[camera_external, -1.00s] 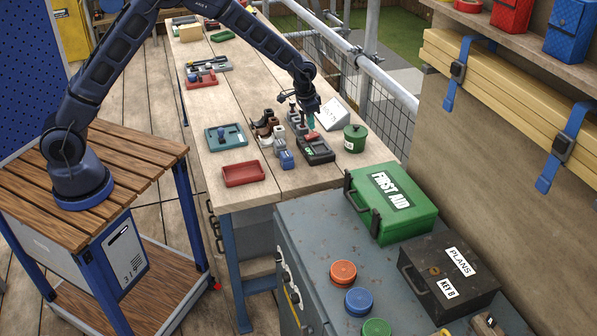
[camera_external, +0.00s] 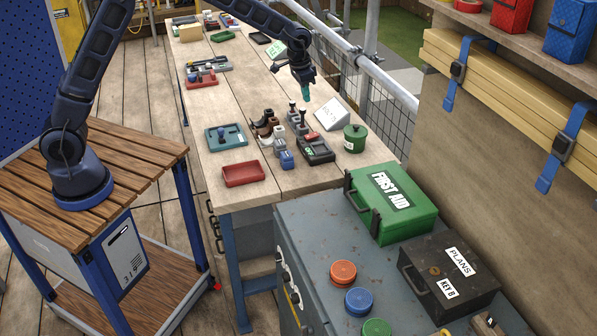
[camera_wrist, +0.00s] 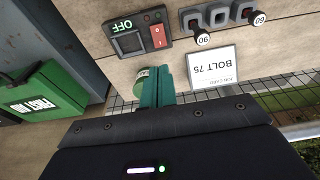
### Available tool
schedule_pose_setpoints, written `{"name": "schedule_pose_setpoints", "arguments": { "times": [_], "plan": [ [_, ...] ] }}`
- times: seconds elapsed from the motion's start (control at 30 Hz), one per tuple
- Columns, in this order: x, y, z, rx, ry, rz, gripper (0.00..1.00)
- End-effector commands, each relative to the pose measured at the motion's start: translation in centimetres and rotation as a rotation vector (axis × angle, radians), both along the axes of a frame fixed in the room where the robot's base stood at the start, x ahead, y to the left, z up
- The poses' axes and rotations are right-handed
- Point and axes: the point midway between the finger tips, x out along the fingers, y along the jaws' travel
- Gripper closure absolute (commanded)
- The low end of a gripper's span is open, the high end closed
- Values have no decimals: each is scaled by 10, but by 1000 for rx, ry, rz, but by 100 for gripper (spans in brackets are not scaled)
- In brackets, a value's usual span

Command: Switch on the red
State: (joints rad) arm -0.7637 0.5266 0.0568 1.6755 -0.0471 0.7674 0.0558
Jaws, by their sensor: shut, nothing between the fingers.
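A black switch box stands on the long bench, showing in the outside view (camera_external: 316,152) and at the top of the wrist view (camera_wrist: 134,40). Its red rocker switch (camera_wrist: 157,36) sits beside a dark window. A lit green label (camera_wrist: 122,25) on the box appears to read OFF, upside down in the wrist view. My gripper (camera_external: 306,97) hangs above the bench, behind and above the box, apart from it. Its teal fingers (camera_wrist: 162,88) are shut and empty. The rocker's exact tilt is too small to tell.
Lever handles marked 90 (camera_wrist: 203,39) and 60 (camera_wrist: 259,19) stand close to the box. A white BOLT 75 card (camera_wrist: 212,72) and a green lidded pot (camera_external: 355,138) are near it. A red tray (camera_external: 243,174) lies at the bench's front. The first aid case (camera_external: 391,202) is to the right.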

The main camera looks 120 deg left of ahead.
Motion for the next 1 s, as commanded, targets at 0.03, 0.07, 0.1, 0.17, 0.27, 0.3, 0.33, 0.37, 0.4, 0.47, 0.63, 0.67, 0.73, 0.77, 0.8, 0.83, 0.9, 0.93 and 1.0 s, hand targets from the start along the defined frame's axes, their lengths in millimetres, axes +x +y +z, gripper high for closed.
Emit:
{"name": "schedule_pose_setpoints", "arguments": {
  "times": [0.03,0.07,0.1,0.17,0.27,0.3,0.33,0.37,0.4,0.47,0.63,0.67,0.73,0.77,0.8,0.83,0.9,0.93,1.0],
  "plan": [
    [0,0,0,0,0,0,100],
    [0,0,0,0,0,0,100],
    [0,0,0,0,0,0,100],
    [2,2,0,0,0,0,100],
    [8,6,0,-1,0,-1,100],
    [10,8,1,-1,1,-1,100],
    [11,8,2,-1,1,0,100],
    [11,8,2,-1,1,0,100],
    [11,8,2,-1,1,0,100],
    [11,7,2,-1,1,0,100],
    [11,8,0,-1,1,0,100],
    [11,8,-2,-1,1,0,100],
    [12,8,-7,-2,2,0,100],
    [12,9,-11,-3,3,0,100],
    [12,9,-16,-4,4,0,100],
    [13,10,-20,-4,4,0,100],
    [14,11,-31,-3,3,1,100],
    [15,12,-37,-4,3,1,100],
    [16,13,-49,-4,3,1,100]
  ]
}}
